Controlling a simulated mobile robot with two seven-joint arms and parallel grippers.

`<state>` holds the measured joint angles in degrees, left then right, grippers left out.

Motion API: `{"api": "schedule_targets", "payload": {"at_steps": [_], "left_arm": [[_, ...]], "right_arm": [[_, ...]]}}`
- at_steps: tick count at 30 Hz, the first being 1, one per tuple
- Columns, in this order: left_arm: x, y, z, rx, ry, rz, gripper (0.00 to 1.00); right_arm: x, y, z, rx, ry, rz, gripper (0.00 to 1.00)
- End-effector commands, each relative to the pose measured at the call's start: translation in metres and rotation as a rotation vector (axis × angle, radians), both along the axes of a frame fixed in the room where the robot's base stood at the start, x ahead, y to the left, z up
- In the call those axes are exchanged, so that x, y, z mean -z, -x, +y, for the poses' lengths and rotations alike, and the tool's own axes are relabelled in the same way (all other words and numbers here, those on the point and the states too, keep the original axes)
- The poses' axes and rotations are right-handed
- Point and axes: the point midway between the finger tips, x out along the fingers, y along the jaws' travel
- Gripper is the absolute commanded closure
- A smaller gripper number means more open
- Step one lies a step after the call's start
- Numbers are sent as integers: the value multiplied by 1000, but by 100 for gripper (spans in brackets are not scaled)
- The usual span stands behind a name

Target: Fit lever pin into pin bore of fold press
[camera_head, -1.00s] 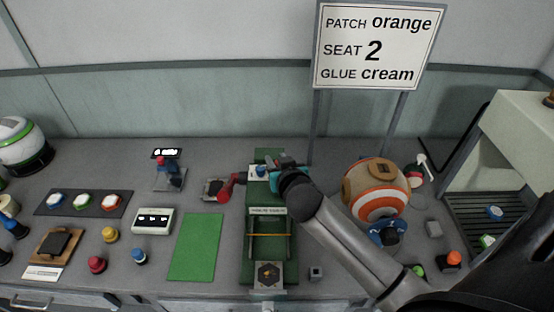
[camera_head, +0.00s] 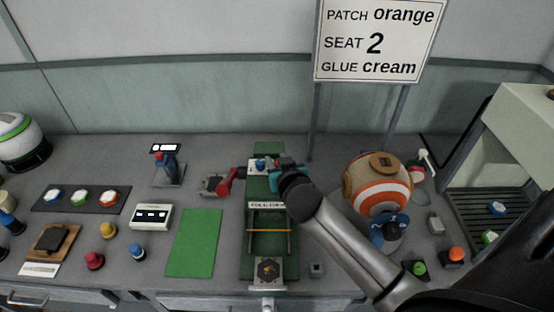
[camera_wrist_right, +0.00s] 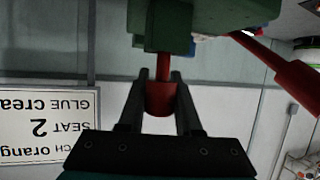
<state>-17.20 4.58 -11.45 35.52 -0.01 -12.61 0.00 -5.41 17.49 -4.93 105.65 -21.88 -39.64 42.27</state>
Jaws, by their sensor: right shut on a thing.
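The green fold press (camera_head: 286,250) stands in the middle of the bench, with its upper block (camera_head: 258,189) toward the back. My right gripper (camera_head: 272,169) reaches this block from the right in the head view. In the right wrist view the gripper (camera_wrist_right: 160,98) is shut on the thick red head of the lever pin (camera_wrist_right: 160,100). The pin's thinner red shank points up to the green block (camera_wrist_right: 205,14); its far end is hidden there, and I cannot tell how deep it sits. A red lever (camera_head: 226,184) sticks out left of the press. My left gripper is out of view.
A sign (camera_head: 378,40) stands behind on two posts. A striped orange and white ball (camera_head: 381,197) sits right of my forearm.

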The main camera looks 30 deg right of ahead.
Motion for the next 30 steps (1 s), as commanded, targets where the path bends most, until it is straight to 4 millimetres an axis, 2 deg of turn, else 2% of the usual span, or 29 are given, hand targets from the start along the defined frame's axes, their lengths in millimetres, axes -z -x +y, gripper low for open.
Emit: {"api": "schedule_targets", "payload": {"at_steps": [27, 28, 30], "left_arm": [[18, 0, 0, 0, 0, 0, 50], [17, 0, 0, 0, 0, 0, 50], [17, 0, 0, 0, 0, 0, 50]], "right_arm": [[24, 0, 0, 1, 0, 0, 100], [23, 0, -1, 1, 1, 0, 65], [23, 0, 0, 1, 1, 0, 57]]}}
